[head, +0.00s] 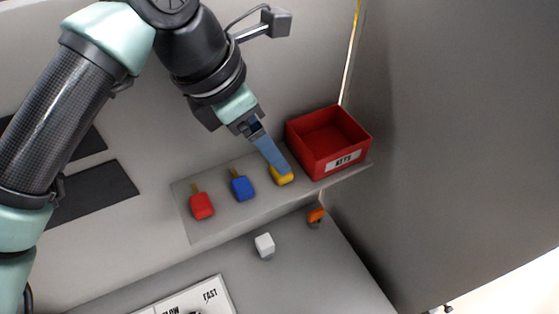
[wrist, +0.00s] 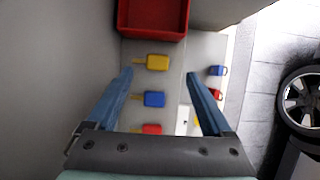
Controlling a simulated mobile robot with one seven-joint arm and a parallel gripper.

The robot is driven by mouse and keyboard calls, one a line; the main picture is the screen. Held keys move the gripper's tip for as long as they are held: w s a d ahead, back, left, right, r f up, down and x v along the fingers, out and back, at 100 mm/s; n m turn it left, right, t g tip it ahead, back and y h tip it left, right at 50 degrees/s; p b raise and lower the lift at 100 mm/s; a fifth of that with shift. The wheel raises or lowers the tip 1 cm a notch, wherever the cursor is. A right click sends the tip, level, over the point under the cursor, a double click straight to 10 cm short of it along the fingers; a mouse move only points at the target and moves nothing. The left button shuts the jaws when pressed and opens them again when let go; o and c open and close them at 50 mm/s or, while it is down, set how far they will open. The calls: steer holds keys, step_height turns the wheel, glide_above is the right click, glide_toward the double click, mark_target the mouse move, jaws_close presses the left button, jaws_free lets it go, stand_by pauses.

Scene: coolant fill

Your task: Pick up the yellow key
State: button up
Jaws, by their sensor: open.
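The yellow key (head: 285,179) lies on the grey shelf, the rightmost of three keys, next to the red bin. My gripper's finger partly covers it in the head view. In the wrist view the yellow key (wrist: 157,62) lies just beyond the fingertips, between their lines. My gripper (head: 284,171) is open and empty, with its blue fingers pointing down at the key. In the wrist view the two fingers of my gripper (wrist: 159,74) are spread wide. I cannot tell how high the tips are above the shelf.
A blue key (head: 242,187) and a red key (head: 202,206) lie left of the yellow one on the shelf (head: 222,217). A red bin (head: 350,160) with a white label stands close on the right. A white cube (head: 264,244) and an orange object (head: 316,215) are below the shelf.

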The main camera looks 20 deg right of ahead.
mark_target(280, 181)
steer(key=shift+p+x, duration=0.3)
steer(key=shift+x, duration=0.95)
steer(key=p+x, duration=0.1)
steer(key=x, duration=0.1)
steer(key=p+x, duration=0.1)
steer(key=x, duration=0.1)
steer(key=shift+w+d+r+p, duration=0.15)
steer(key=shift+w+d+p, duration=0.1)
steer(key=shift+p, duration=0.15)
steer(key=shift+d+f, duration=0.1)
steer(key=shift+f, duration=0.5)
jaws_close()
